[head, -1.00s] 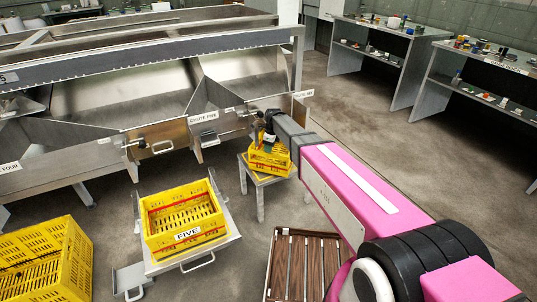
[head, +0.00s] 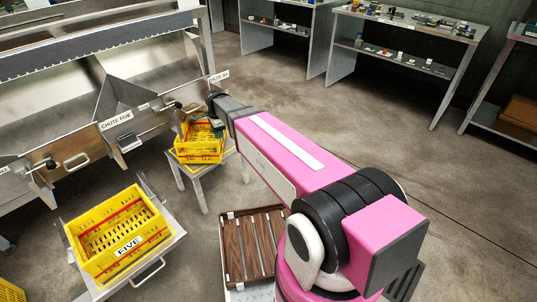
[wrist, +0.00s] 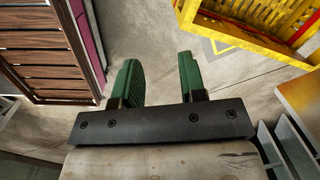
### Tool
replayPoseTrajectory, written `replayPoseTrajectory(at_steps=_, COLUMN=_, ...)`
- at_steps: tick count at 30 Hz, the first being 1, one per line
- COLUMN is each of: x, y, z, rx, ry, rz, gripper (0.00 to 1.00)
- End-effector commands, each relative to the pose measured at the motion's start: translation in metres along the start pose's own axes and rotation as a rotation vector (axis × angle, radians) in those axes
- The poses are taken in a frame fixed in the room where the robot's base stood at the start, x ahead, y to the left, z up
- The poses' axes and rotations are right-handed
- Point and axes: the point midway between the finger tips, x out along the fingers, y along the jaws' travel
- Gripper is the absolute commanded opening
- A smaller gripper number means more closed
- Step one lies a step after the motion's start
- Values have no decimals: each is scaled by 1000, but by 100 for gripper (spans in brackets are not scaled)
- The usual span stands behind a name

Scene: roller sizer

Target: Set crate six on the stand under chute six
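A yellow crate (head: 198,155) sits on a small grey stand (head: 196,181) below the chute six label (head: 218,76) in the head view. No label on this crate is readable. My gripper (head: 216,127) is at the crate's right side, partly hidden by my own arm. In the wrist view my gripper (wrist: 157,78) is open, its two green fingers apart with nothing between them. A yellow crate (wrist: 255,28) shows at the upper right there, clear of the fingers. A yellow corner line (wrist: 222,47) lies beside it on a grey surface.
A yellow crate marked FIVE (head: 118,238) sits on another stand (head: 160,258) at the lower left. A brown slatted tray (head: 234,250) is near my base and also in the wrist view (wrist: 38,50). Shelved benches (head: 400,58) stand at the back; floor between is clear.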

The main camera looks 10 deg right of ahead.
Motion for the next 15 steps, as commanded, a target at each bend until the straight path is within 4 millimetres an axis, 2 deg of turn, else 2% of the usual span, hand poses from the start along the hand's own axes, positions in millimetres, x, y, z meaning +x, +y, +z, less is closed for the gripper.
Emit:
replayPoseTrajectory(at_steps=1, x=-2, y=26, z=-17, rx=-81, ry=6, rz=3, gripper=38)
replayPoseTrajectory(at_steps=6, x=-4, y=88, z=-64, rx=-409, ry=25, rz=18, gripper=38)
replayPoseTrajectory(at_steps=15, x=-12, y=196, z=-125, rx=-976, ry=39, rz=59, gripper=38)
